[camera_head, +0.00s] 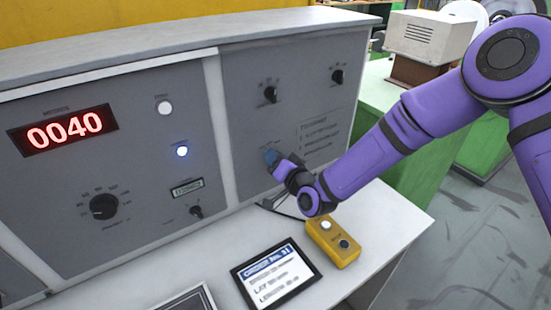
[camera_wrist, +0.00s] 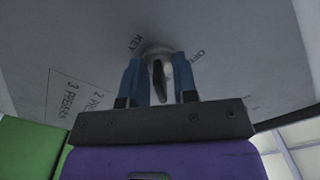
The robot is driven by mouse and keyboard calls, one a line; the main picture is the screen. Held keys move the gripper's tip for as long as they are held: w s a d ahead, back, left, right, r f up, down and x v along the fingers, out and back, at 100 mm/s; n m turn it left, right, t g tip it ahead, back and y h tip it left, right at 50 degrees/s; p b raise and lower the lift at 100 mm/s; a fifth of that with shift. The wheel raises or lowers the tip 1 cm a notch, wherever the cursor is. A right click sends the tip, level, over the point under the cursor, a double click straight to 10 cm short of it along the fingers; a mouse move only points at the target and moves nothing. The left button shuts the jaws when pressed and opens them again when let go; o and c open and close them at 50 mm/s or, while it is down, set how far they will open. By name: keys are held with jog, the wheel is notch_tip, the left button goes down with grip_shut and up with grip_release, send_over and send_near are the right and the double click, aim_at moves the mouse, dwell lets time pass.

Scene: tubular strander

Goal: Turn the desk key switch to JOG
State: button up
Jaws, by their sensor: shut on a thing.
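The key switch (camera_wrist: 158,62) shows in the wrist view as a round metal collar with a dark key bow standing out of it. The lettering "KEY" is at its upper left and "OFF" at its upper right. My gripper (camera_wrist: 158,85) has its two blue fingers on either side of the key, shut on it. In the head view my gripper (camera_head: 272,158) is at the right desk panel (camera_head: 240,110), and it hides the key switch there. The key's exact pointing direction is hard to read.
A yellow two-button box (camera_head: 335,243) and a framed card (camera_head: 275,275) are on the desk top below my gripper. Two dark knobs (camera_head: 270,94) are above it. A display (camera_head: 63,131) reads 0040. A green machine (camera_head: 400,150) stands to the right, with grey floor beside it.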

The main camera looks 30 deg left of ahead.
jog(key=n, duration=0.4)
jog(key=shift+n, duration=1.9)
jog(key=o, duration=0.6)
jog(key=shift+d, duration=0.1)
jog(key=v, duration=1)
jog(key=shift+s+d, duration=0.15)
jog(key=shift+d, duration=0.15)
